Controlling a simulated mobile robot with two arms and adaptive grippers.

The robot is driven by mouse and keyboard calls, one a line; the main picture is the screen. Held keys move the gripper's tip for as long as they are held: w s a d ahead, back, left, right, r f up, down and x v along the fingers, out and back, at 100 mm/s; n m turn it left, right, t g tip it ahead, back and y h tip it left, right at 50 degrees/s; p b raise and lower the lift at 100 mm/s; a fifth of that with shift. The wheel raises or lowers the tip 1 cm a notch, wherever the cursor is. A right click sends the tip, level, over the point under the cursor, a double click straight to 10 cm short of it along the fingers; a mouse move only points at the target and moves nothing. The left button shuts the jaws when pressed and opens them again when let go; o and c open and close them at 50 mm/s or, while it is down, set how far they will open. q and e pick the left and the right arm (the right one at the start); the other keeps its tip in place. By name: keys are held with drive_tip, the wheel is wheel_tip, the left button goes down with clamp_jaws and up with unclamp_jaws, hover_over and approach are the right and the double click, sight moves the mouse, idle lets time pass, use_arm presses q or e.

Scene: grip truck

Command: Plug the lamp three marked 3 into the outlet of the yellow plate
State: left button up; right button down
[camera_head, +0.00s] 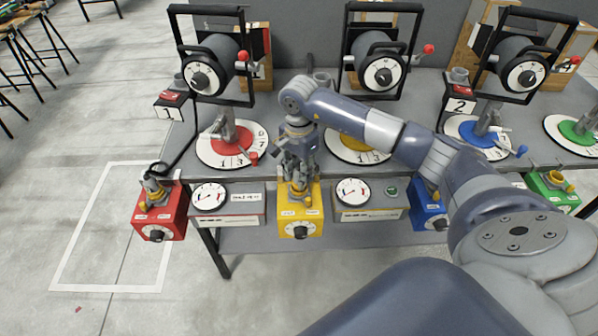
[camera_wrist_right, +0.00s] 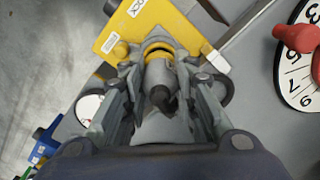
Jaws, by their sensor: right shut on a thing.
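The yellow outlet box (camera_head: 300,222) sits at the front edge of the table in the head view. It also shows in the wrist view (camera_wrist_right: 135,28) with a yellow ring-shaped socket (camera_wrist_right: 157,46). My right gripper (camera_head: 297,165) is directly above the box, pointing down. In the wrist view its fingers (camera_wrist_right: 163,80) are shut around a grey plug (camera_wrist_right: 160,76). The plug's far end meets the yellow ring; I cannot tell how deep it sits. The middle lamp (camera_head: 378,68) stands behind a yellow dial plate (camera_head: 352,146). No 3 label is readable on it. My left gripper is not in view.
A red outlet box (camera_head: 160,215) at the left has a plug with a black cable. Gauge boxes (camera_head: 228,203) and (camera_head: 368,203) flank the yellow box. A blue box (camera_head: 428,215) and a green box (camera_head: 560,190) are at the right. My right arm crosses the table.

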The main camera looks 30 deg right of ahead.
sight(299, 166)
drive_tip(key=shift+f+b, duration=0.7)
drive_tip(key=shift+f, duration=0.1)
drive_tip(key=c, duration=0.9)
unclamp_jaws()
drive_tip(key=shift+r, duration=0.1)
drive_tip(key=shift+r+p, duration=1.4)
drive_tip(key=shift+r, duration=1.1)
